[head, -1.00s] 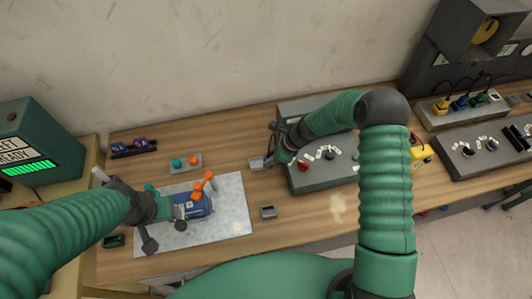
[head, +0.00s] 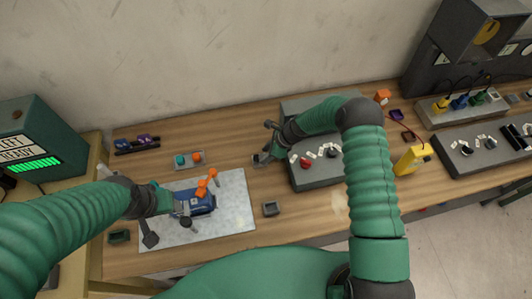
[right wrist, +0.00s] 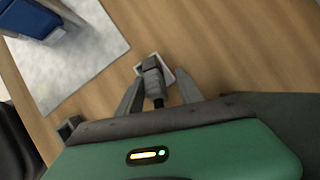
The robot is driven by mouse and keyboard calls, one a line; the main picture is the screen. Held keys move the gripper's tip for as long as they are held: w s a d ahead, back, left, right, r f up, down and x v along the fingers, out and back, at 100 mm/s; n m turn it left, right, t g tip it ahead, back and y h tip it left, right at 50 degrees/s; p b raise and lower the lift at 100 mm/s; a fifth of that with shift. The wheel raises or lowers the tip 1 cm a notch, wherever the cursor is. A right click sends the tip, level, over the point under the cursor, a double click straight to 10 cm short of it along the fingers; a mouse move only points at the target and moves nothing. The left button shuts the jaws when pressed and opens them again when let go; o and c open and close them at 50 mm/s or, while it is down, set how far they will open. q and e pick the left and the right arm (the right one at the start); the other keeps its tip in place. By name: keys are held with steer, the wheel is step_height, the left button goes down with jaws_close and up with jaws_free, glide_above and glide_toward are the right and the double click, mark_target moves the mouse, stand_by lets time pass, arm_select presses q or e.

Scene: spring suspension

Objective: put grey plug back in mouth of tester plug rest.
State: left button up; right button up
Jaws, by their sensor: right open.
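The grey plug (right wrist: 152,82) shows in the right wrist view between the two fingers of my right gripper (right wrist: 158,96). Its far end is at the pale square plug rest (right wrist: 140,70) on the wooden table and appears to be in its mouth; how deep I cannot tell. The fingers are open, one on each side of the plug, with visible gaps. In the head view my right gripper (head: 263,157) is low over the table left of the grey tester box (head: 310,178) and hides most of the plug. My left gripper (head: 176,205) is at the blue part (head: 200,203); its jaws are unclear.
The blue part with an orange lever (head: 206,184) lies on a pale mat (head: 235,215). A yellow meter (head: 411,160) stands right of my right arm.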

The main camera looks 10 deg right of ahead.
mark_target(259, 157)
steer(key=shift+a+r, duration=0.25)
steer(key=shift+a, duration=1)
arm_select(q)
steer(key=a+f, duration=0.1)
steer(key=a, duration=0.4)
arm_select(e)
steer(key=shift+a+r, duration=0.25)
steer(key=shift+r, duration=0.45)
steer(key=v, duration=0.2)
steer(key=d+b+v, duration=0.1)
steer(key=v, duration=0.1)
steer(key=s+d+r+b, duration=0.1)
steer(key=d+r, duration=0.3)
steer(key=r, duration=0.1)
arm_select(q)
step_height(259, 157, down, 10)
steer(key=d+b, duration=0.2)
steer(key=b, duration=0.6)
steer(key=shift+s+b, duration=0.2)
steer(key=shift+b, duration=0.2)
arm_select(e)
steer(key=s+r+n+h, duration=0.1)
steer(key=s+n+h, duration=0.1)
steer(key=s+n, duration=0.9)
steer(key=s+d+r+n+h, duration=0.1)
steer(key=s+n+h, duration=0.2)
steer(key=s+n, duration=0.8)
steer(key=shift+r+n, duration=0.3)
steer(key=shift+r, duration=0.1)
